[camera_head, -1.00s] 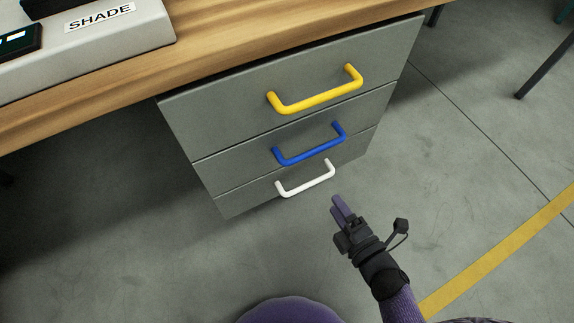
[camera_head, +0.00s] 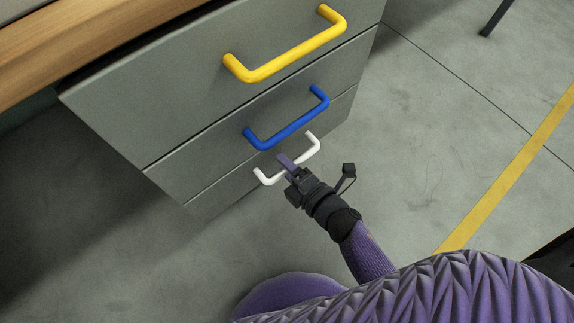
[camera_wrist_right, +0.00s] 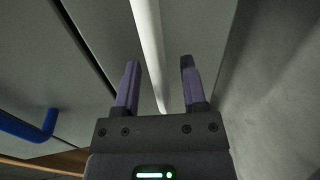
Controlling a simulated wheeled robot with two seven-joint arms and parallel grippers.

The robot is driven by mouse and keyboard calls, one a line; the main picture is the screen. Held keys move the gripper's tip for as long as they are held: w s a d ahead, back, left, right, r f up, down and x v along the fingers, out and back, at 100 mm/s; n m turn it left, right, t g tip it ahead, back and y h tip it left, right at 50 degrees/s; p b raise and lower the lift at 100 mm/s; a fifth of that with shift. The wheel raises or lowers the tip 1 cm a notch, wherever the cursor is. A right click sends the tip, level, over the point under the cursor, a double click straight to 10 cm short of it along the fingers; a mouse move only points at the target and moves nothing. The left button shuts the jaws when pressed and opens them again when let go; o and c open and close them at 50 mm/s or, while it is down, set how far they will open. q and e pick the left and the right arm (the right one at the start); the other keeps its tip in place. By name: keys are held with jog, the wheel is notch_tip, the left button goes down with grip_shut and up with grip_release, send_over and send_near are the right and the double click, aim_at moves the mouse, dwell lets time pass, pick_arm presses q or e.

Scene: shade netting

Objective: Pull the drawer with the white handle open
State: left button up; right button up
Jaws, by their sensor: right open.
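The white handle (camera_head: 267,181) is on the lowest grey drawer (camera_head: 215,197), whose front sits flush with the drawers above. My right gripper (camera_head: 284,160) is at the middle of this handle in the head view and covers part of it. In the right wrist view, the white handle (camera_wrist_right: 149,40) runs lengthwise between the two purple fingers of my right gripper (camera_wrist_right: 160,64). The fingers are apart, with a gap visible on both sides of the bar. My left gripper is not in view.
The blue handle (camera_head: 288,131) is close above the white one, and the yellow handle (camera_head: 290,58) is higher up. A wooden tabletop (camera_head: 75,50) lies above the drawers. The concrete floor (camera_head: 430,130) to the right is clear, with a yellow stripe (camera_head: 510,160).

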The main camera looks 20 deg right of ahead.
grip_shut()
dwell(1.3)
